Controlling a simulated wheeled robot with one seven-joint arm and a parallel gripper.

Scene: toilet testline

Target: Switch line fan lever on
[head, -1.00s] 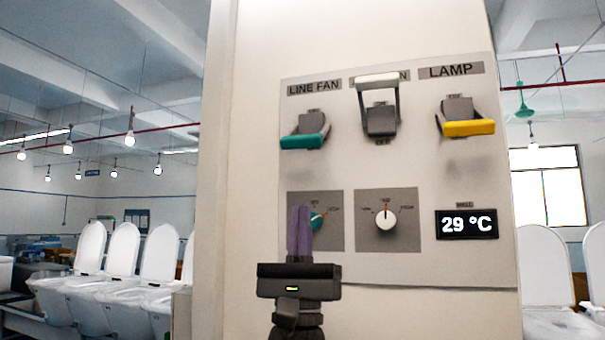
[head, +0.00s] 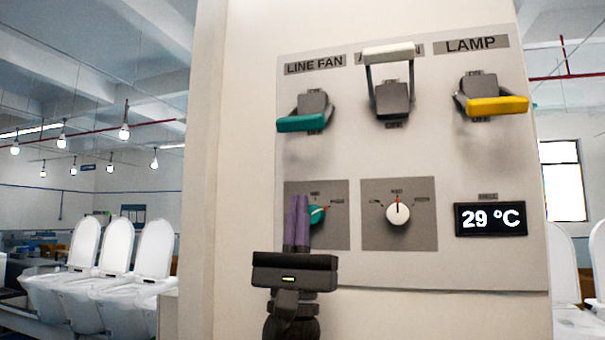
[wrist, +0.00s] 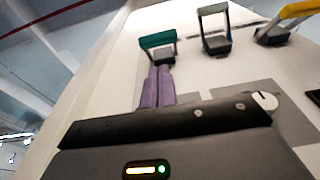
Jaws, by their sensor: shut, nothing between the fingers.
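The line fan lever has a teal handle (head: 302,123) and sits under the LINE FAN label (head: 314,65) at the upper left of the panel. Its handle is in the low position, level with the lower part of its grey base. The handle also shows in the wrist view (wrist: 157,38), just beyond my fingertips. My gripper (head: 298,200) is shut and empty, its purple fingers pointing up, below the lever. The fingers partly cover the teal knob (head: 318,215). In the wrist view the fingertips (wrist: 158,70) appear close under the handle; I cannot tell whether they touch.
The middle lever's white handle (head: 389,53) is up. The yellow lamp lever (head: 497,106) is down. Below are a white knob (head: 398,213) and a display (head: 491,219) reading 29 °C. White toilets (head: 112,250) stand at the left behind the wall.

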